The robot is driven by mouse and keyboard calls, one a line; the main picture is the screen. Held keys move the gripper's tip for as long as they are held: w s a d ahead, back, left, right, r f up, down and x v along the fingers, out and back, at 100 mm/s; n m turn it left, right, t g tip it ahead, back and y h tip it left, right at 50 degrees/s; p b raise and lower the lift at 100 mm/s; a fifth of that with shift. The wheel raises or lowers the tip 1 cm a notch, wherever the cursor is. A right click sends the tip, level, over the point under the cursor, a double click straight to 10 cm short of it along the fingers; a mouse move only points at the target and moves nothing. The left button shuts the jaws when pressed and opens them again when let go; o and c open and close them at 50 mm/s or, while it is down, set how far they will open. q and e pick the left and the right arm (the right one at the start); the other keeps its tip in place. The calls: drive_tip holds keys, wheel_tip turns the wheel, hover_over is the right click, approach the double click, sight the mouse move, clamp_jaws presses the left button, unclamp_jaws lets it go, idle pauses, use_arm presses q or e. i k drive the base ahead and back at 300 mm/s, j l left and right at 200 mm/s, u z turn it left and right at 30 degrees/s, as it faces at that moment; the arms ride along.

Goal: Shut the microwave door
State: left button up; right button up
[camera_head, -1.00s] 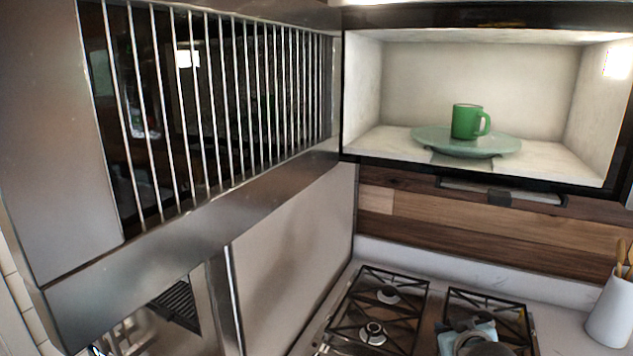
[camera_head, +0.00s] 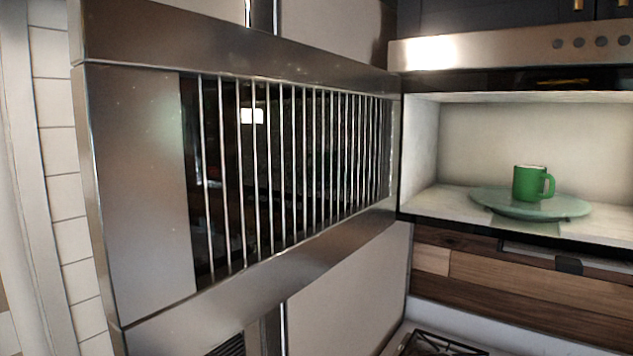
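The microwave door (camera_head: 150,200) stands wide open in the head view, swung out to the left toward me. It has a steel frame and a dark window crossed by several upright bars. It joins the microwave (camera_head: 500,57) at the cavity's left edge. The lit cavity (camera_head: 475,140) is open on the right. Inside, a green mug (camera_head: 529,184) stands upright on a round glass turntable plate (camera_head: 483,198). Neither of my grippers is in view.
Below the microwave are a wooden backsplash (camera_head: 480,283) and part of a gas stove (camera_head: 435,343). Dark cabinets (camera_head: 490,17) are above it. A white tiled wall (camera_head: 62,150) is at the left, beyond the door's free edge.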

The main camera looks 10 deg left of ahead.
sight(227, 167)
drive_tip(key=k+l+z, duration=0.1)
drive_tip(key=k+z, duration=0.25)
drive_tip(key=k, duration=0.25)
drive_tip(key=j+z, duration=0.1)
drive_tip(key=z, duration=0.25)
drive_tip(key=j+z, duration=0.1)
drive_tip(key=z, duration=0.2)
drive_tip(key=j+z, duration=0.15)
drive_tip(key=z, duration=0.2)
drive_tip(key=j, duration=1.3)
drive_tip(key=i+j, duration=0.15)
drive_tip(key=j, duration=1.2)
